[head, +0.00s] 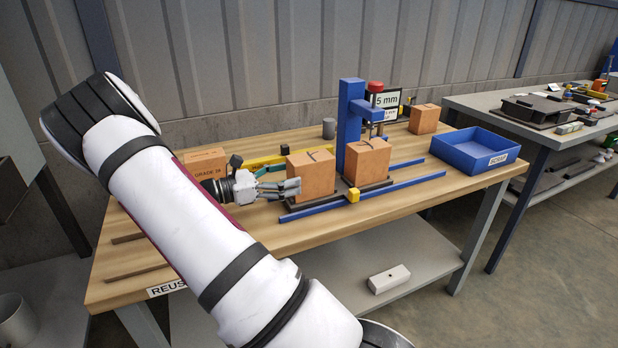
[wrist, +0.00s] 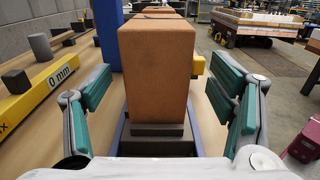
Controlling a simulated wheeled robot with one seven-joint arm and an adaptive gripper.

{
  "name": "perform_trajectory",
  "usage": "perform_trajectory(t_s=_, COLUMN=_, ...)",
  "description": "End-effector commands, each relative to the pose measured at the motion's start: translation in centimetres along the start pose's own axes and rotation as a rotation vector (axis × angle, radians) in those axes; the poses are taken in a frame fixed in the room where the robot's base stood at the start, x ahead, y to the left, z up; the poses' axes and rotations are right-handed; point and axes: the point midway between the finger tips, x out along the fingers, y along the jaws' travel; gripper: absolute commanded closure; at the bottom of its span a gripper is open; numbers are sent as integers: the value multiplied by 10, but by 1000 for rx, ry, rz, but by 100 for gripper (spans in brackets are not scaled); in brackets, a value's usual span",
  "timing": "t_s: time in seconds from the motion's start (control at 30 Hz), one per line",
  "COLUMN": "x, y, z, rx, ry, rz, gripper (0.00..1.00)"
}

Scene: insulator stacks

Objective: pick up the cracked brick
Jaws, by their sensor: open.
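An orange-brown brick (head: 313,176) with a dark crack-like line on its top stands upright on a dark pad between blue rails. My gripper (head: 284,188) is at its left side in the head view, fingers pointing toward it. In the wrist view the brick (wrist: 157,75) stands ahead between the open green-padded fingers, with a gap on both sides. A second brick (head: 367,161), also with dark marks on top, stands just right, under the blue press. From these frames I cannot tell for certain which brick is the cracked one.
The blue press (head: 350,115) stands behind the bricks. A "GRADE 28" brick (head: 205,163) is at the left, another brick (head: 424,119) at the back right. A blue tray (head: 474,150) is at the table's right. A yellow gauge bar (wrist: 45,95) lies left of the gripper.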

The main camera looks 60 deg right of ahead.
Motion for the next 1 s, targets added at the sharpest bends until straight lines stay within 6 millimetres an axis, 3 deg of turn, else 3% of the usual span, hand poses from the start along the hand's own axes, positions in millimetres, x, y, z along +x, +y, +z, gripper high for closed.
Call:
perform_trajectory(t_s=0.1, x=14, y=0, z=0, rx=0, ry=2, rz=-1, gripper=23)
perform_trajectory(t_s=0.37, x=27, y=0, z=-2, rx=0, ry=2, rz=-1, gripper=23)
perform_trajectory(t_s=0.67, x=67, y=2, z=-6, rx=0, ry=1, rz=-2, gripper=23)
perform_trajectory(t_s=0.9, x=71, y=2, z=-6, rx=0, ry=3, rz=1, gripper=23)
perform_trajectory(t_s=0.93, x=71, y=2, z=-6, rx=0, ry=3, rz=0, gripper=26)
perform_trajectory(t_s=1.0, x=71, y=2, z=-6, rx=0, ry=3, rz=0, gripper=41)
